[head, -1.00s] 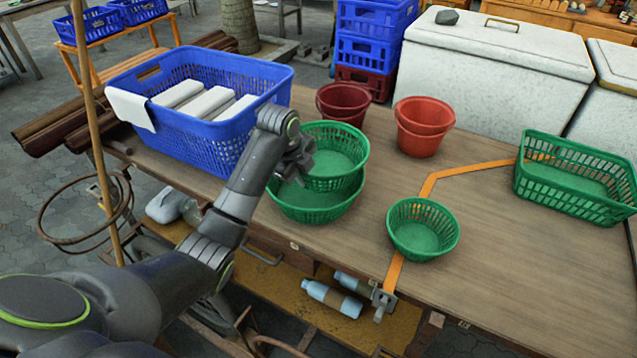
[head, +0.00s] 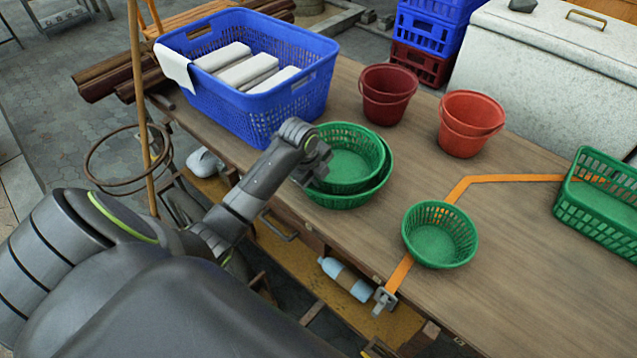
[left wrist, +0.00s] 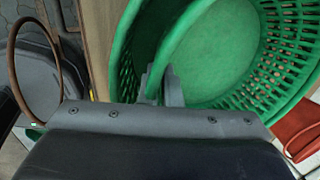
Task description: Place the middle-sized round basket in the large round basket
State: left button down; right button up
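The middle-sized round basket (head: 352,155), green with a latticed wall, sits inside the large round basket (head: 350,199), also green. The large one's rim shows below and to the right of it. My left gripper (head: 318,168) is at the left side of the middle-sized basket. In the left wrist view its fingers (left wrist: 160,88) are close together, one on each side of the middle-sized basket's rim (left wrist: 185,45), shut on it. The large basket's wall (left wrist: 128,45) shows outside that rim. The fingertips are partly hidden by the rim. My right gripper is not in view.
A smaller green round basket (head: 440,235) stands to the right on the wooden table (head: 520,270). Dark red (head: 388,93) and orange-red (head: 470,122) buckets stand behind. A blue crate (head: 250,85) with white blocks is at the left, a green rectangular basket (head: 600,200) at far right.

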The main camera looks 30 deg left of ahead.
pick_arm(q)
notch_tip(320, 180, down, 2)
jog(key=shift+f, duration=0.3)
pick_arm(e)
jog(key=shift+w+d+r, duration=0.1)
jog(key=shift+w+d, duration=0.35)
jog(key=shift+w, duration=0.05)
pick_arm(q)
jog(key=c, duration=1.9)
grip_release()
jog(key=shift+f, duration=0.1)
jog(key=shift+v, duration=6.15)
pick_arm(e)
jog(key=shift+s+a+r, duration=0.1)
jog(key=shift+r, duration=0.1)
